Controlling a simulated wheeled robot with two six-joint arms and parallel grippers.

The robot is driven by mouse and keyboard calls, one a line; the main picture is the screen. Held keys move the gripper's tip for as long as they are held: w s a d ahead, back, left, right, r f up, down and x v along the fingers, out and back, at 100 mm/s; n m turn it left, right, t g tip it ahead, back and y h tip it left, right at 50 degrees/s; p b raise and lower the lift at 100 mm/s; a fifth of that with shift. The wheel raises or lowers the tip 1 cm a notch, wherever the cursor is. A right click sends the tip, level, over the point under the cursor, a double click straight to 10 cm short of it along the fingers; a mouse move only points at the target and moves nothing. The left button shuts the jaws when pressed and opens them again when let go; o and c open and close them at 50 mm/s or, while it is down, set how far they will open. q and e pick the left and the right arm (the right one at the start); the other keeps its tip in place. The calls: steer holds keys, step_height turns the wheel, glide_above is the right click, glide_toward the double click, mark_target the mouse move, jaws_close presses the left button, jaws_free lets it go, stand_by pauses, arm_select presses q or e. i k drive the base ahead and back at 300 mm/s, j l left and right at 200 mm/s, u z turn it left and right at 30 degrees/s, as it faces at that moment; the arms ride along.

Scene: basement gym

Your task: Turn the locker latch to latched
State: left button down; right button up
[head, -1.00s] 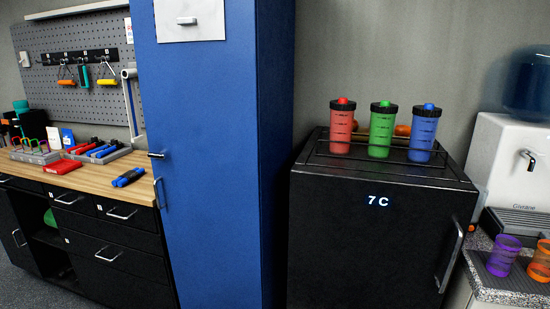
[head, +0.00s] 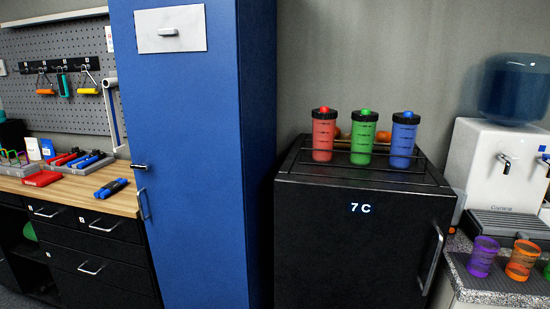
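The tall blue locker (head: 190,190) stands left of centre in the head view, its door flat against the front. A small dark latch handle (head: 140,167) sits at the door's left edge, pointing roughly sideways. A curved metal door handle (head: 144,204) is just below it. A white panel with a small grey knob or holder (head: 168,33) is on the upper door. Neither of my grippers is in view.
A wooden-topped workbench (head: 122,204) with tools is on the left under a pegboard (head: 85,105). A black mini fridge (head: 340,250) reading 7 C, with red, green and blue shaker bottles on top, stands right. A water dispenser (head: 490,160) is at far right.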

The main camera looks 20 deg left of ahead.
mark_target(143, 167)
steer(key=u, duration=1.6)
